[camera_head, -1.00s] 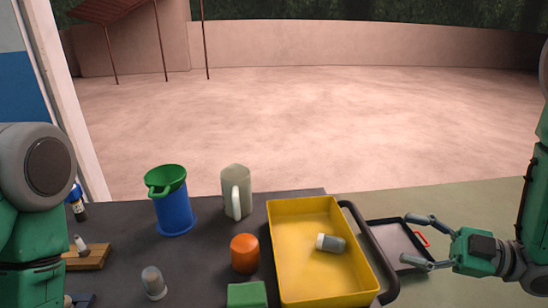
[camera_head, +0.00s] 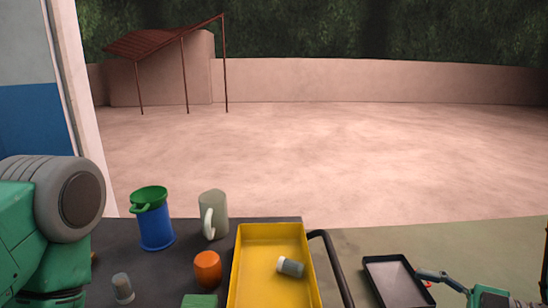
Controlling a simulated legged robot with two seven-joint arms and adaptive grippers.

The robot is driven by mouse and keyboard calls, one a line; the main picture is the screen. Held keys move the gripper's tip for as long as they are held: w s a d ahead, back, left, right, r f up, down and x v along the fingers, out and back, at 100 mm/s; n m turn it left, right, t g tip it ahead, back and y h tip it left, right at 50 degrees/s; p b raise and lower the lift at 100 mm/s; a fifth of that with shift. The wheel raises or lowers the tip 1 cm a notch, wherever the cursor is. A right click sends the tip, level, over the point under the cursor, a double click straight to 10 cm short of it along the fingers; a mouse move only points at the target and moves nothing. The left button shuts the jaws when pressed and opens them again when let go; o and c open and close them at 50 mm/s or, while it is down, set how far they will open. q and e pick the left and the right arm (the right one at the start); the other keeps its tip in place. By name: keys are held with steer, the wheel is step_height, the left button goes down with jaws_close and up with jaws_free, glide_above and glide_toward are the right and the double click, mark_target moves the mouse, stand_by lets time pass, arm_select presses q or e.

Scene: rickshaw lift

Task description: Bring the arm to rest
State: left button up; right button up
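My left arm comes in as a green link with a grey joint at the left edge. Its gripper is outside the picture. My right gripper (camera_head: 440,286) is at the lower right, beside the right edge of a black-rimmed tray (camera_head: 371,280). Its upper finger shows, spread outward, with nothing seen held. Its lower finger and part of its palm are cut off by the bottom edge. The gripper appears open. A small red part lies close to the upper finger; contact cannot be told.
A yellow bin (camera_head: 262,243) holds a small grey, white-capped bottle (camera_head: 290,267). A black bar (camera_head: 331,265) runs beside it. A blue cup (camera_head: 155,230) with a green top, a pale mug (camera_head: 216,212), an orange object (camera_head: 207,269) and a green block (camera_head: 200,301) stand left. Open ground lies beyond.

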step_height(320, 180, down, 16)
steer(key=s+d+m+h, duration=0.1)
steer(key=s+m+h, duration=0.2)
steer(key=m+h, duration=0.5)
steer(key=s+f+m+g+h, duration=0.3)
steer(key=s+f+m+g, duration=0.1)
steer(key=s, duration=0.6)
steer(key=s+d+f+m+g+h, duration=0.1)
steer(key=s+f+m+g+h, duration=0.2)
steer(key=s+f, duration=0.3)
steer(key=s+m+g, duration=0.1)
steer(key=s, duration=0.3)
steer(key=shift+d, duration=0.15)
steer(key=shift+s, duration=0.1)
steer(key=shift+a+r+h, duration=0.15)
steer(key=shift+a+h, duration=0.15)
steer(key=shift+a, duration=0.1)
steer(key=shift+d, duration=0.3)
